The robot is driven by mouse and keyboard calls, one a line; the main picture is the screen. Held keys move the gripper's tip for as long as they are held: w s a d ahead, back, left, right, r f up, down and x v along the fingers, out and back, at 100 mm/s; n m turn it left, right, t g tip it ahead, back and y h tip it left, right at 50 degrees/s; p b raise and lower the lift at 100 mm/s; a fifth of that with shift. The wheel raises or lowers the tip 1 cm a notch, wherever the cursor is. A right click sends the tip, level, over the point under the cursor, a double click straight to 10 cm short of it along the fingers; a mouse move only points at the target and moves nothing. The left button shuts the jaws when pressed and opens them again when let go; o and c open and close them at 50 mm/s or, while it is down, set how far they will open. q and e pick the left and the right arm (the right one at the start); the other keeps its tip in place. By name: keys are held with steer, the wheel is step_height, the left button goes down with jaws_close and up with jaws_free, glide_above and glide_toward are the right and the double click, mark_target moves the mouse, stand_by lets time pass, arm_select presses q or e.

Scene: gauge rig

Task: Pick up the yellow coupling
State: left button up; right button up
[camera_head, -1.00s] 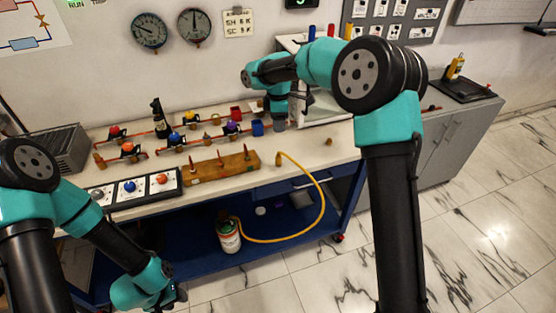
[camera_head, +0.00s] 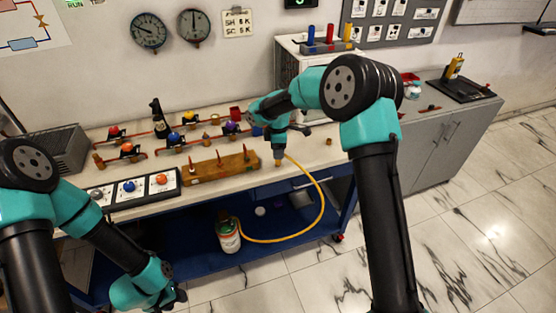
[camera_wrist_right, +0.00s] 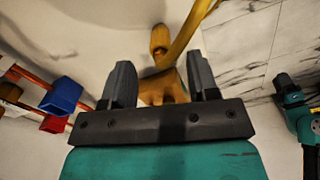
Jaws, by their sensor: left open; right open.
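The yellow coupling (camera_head: 278,163) is at the end of the yellow hose (camera_head: 321,200), near the bench's front edge. My right gripper (camera_head: 279,152) points down directly over it. In the right wrist view the coupling (camera_wrist_right: 165,88) shows between the open fingers (camera_wrist_right: 160,85), with the hose running up and right. I cannot tell whether either finger touches it. My left gripper (camera_head: 178,294) is open and empty at the lower left, in front of the bench and away from the coupling.
A wooden block with red pegs (camera_head: 222,168) stands left of my right gripper. A small brass fitting (camera_head: 328,142) stands to its right. Valves on red pipes lie behind the block. A blue box (camera_wrist_right: 62,95) shows in the wrist view. A canister (camera_head: 228,236) stands on the lower shelf.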

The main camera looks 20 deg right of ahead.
steer(key=shift+f, duration=2.65)
steer(key=c, duration=1)
steer(key=shift+r, duration=0.15)
steer(key=shift+r, duration=0.45)
step_height(320, 180, up, 3)
steer(key=shift+s+f, duration=0.1)
steer(key=shift+f, duration=0.1)
steer(key=s+a, duration=0.1)
steer(key=s, duration=0.4)
steer(key=s+a+r, duration=0.1)
steer(key=s+a, duration=0.1)
steer(key=s, duration=0.3)
steer(key=s+a, duration=0.1)
steer(key=s, duration=0.4)
steer(key=shift+s+a+r, duration=0.15)
